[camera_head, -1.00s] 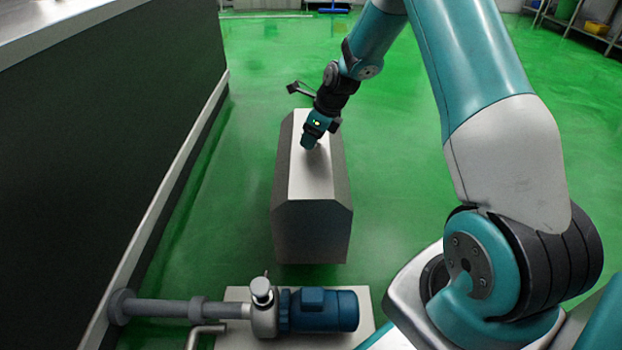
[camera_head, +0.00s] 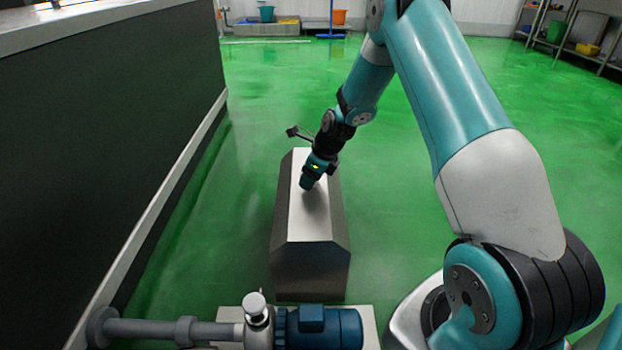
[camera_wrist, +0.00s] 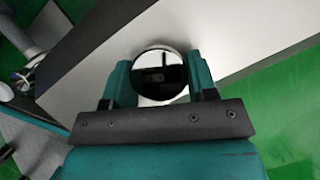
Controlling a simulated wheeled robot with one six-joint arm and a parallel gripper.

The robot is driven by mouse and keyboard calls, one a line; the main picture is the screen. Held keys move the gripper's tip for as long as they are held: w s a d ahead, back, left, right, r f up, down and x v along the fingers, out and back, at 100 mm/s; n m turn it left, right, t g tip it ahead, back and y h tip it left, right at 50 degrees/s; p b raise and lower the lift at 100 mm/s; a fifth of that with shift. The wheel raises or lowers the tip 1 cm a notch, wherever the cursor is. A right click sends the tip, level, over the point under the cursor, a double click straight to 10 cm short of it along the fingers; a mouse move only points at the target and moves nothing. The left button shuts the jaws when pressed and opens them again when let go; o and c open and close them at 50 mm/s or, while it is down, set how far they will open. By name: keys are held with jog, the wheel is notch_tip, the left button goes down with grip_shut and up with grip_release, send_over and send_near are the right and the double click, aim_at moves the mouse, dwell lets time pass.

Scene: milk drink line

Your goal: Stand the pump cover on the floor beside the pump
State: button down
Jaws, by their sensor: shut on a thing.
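The pump cover (camera_head: 309,268) is a long grey metal hood with bevelled top edges, upright behind the pump in the head view. Whether its lower edge touches the floor is hard to tell. My gripper (camera_head: 307,184) is above its top face. In the wrist view my gripper (camera_wrist: 158,75) is shut on the cover's round shiny knob (camera_wrist: 160,73), with the pale top face (camera_wrist: 235,35) around it. The pump (camera_head: 310,328), a blue motor with a silver pump head (camera_head: 257,318), sits uncovered on a pale base plate (camera_head: 371,325) at the bottom of the head view.
A dark wall-like unit (camera_head: 110,150) with a pale base strip stands on the left. A grey pipe (camera_head: 150,328) runs from the pump to it. Green floor (camera_head: 420,190) is free right of and behind the cover. Shelving (camera_head: 585,40) stands far back right.

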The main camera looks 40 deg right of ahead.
jog(key=shift+c, duration=2.1)
grip_release()
jog(key=shift+f, duration=0.1)
